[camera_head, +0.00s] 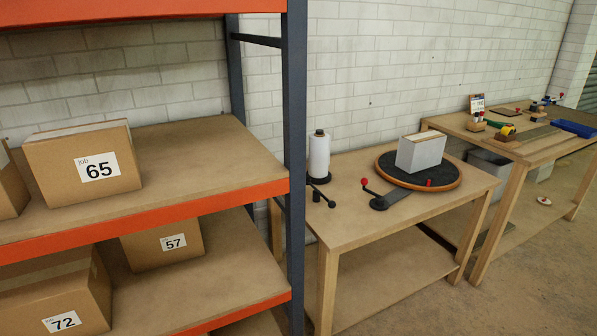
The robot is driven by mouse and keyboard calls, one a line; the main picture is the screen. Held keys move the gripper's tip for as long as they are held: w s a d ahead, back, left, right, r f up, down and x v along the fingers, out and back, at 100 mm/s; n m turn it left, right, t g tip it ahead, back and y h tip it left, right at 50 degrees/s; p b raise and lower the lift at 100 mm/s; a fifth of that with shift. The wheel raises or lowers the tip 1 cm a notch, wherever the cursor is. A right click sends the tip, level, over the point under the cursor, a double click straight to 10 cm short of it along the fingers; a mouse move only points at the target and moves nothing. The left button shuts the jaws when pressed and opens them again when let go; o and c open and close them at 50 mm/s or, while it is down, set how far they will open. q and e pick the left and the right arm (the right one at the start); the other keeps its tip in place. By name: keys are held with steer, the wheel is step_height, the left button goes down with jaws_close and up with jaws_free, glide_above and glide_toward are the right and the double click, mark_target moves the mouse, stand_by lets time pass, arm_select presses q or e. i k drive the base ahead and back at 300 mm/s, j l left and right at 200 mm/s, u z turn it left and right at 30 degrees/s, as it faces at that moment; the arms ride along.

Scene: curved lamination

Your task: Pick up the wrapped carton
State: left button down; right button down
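A box with a white, wrapped-looking front (421,154) and a brown top stands upright on a round dark turntable (388,163) with a wooden rim. The turntable is on a wooden table (345,222) right of the shelf. I take this box to be the wrapped carton. Neither of my grippers is in view, and nothing is touching the box.
An orange and grey shelf rack (292,150) stands at left, holding cartons labelled 65 (60,165), 57 (145,250) and 72 (88,300). A second workbench (545,149) with tools is at right.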

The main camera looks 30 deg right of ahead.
mark_target(417, 151)
steer(key=z, duration=1.7)
steer(key=i+l, duration=0.55)
